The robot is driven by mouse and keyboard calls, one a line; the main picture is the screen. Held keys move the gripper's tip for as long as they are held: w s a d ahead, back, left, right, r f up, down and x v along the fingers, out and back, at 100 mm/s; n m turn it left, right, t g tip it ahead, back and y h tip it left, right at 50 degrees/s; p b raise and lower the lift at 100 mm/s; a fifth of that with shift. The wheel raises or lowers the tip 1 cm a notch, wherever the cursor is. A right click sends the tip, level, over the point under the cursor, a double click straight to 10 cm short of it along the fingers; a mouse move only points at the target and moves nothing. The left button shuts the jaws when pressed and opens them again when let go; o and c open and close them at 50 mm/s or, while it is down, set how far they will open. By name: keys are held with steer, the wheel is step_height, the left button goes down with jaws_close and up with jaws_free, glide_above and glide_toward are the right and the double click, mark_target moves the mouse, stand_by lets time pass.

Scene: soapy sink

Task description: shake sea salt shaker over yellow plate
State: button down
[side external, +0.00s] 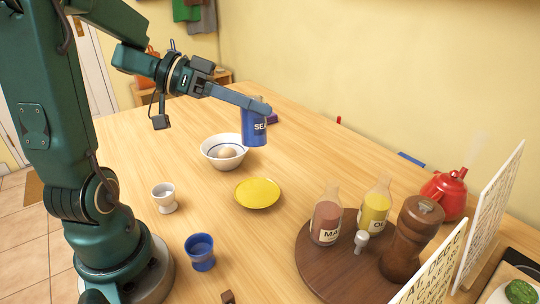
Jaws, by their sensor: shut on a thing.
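The sea salt shaker (254,130) is a blue cylinder with a pale label reading "SEA". My gripper (260,104) is shut on its upper part and holds it upright in the air. The yellow plate (257,193) lies flat on the wooden table, and its surface looks empty. In the side view the shaker appears above and a little behind the plate, near the bowl; its exact height and depth are hard to tell.
A white bowl (224,152) with an egg-like thing stands behind the plate. A white egg cup (164,198) and a blue cup (200,252) stand left. A round wooden tray (318,276) holds bottles and a brown mill (411,238). A red kettle (446,193) stands at right.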

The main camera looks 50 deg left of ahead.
mark_target(256, 138)
step_height(256, 138, down, 6)
steer(key=shift+d+f, duration=0.1)
steer(key=shift+f, duration=0.15)
steer(key=f+n+h, duration=0.2)
steer(key=n, duration=0.2)
steer(key=f+n+h, duration=0.2)
steer(key=n, duration=0.2)
steer(key=a+f+n+h, duration=0.1)
steer(key=f+n+h, duration=0.1)
steer(key=n, duration=0.2)
steer(key=shift+w+f, duration=0.2)
steer(key=shift+w, duration=0.15)
steer(key=n+t, duration=0.1)
steer(key=n, duration=0.1)
steer(key=f+n+t, duration=0.1)
steer(key=n, duration=0.1)
steer(key=a+f+n+h, duration=0.1)
steer(key=n, duration=0.1)
steer(key=shift+w+n+t, duration=0.35)
steer(key=shift+n+t, duration=0.05)
step_height(256, 138, up, 3)
steer(key=shift+r, duration=0.2)
